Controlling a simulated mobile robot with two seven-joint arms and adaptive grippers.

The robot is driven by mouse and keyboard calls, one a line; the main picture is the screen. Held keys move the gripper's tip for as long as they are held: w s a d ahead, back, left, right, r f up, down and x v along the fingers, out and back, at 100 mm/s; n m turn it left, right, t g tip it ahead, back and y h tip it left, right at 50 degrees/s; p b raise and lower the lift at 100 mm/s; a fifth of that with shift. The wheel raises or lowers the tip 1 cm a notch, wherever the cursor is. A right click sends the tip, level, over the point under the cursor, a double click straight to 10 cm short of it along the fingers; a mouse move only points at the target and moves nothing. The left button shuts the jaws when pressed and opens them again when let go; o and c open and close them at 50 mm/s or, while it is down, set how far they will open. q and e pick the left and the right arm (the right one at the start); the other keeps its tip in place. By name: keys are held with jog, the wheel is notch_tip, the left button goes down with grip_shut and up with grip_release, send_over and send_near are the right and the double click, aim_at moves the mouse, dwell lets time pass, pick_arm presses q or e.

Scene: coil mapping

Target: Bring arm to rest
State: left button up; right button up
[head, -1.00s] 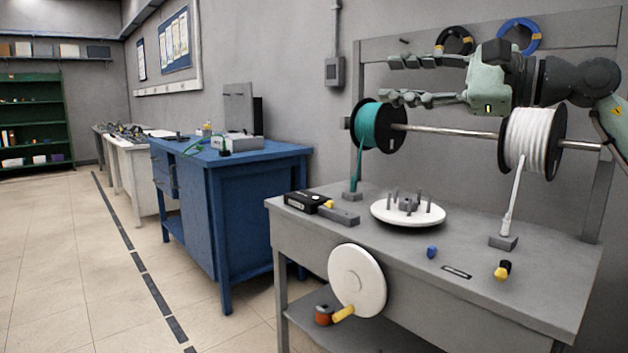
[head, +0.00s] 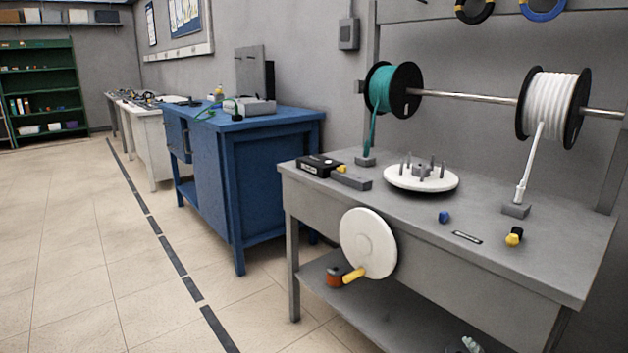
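Only a small pale grey-green piece shows at the bottom edge in the head view, in front of the bench's lower shelf. It looks like the tip of my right gripper (head: 468,345); the rest is cut off, and I cannot tell its opening. My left gripper is out of view. No arm stands over the grey workbench (head: 400,225). The black coil (head: 474,8) and the blue coil (head: 543,8) hang on the rack's upper panel, cut by the top edge.
The bench carries a green wire spool (head: 381,89) and a white wire spool (head: 550,105) on a rod, a white round plate with pegs (head: 405,183), and small parts. A white crank wheel (head: 366,243) juts from its front. A blue cabinet (head: 270,170) stands left; the floor there is clear.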

jog(key=s+a+f+m+g, duration=0.2)
jog(key=s+f+m+g, duration=0.1)
jog(key=s+f, duration=0.7)
jog(key=s+a+f+m+g+y, duration=0.1)
jog(key=s+f+g, duration=0.5)
jog(key=s, duration=1.1)
notch_tip(320, 180, down, 5)
jog(key=a+m, duration=0.1)
jog(key=m, duration=0.1)
jog(key=shift+s+m+y, duration=0.15)
jog(key=shift+m+y, duration=0.15)
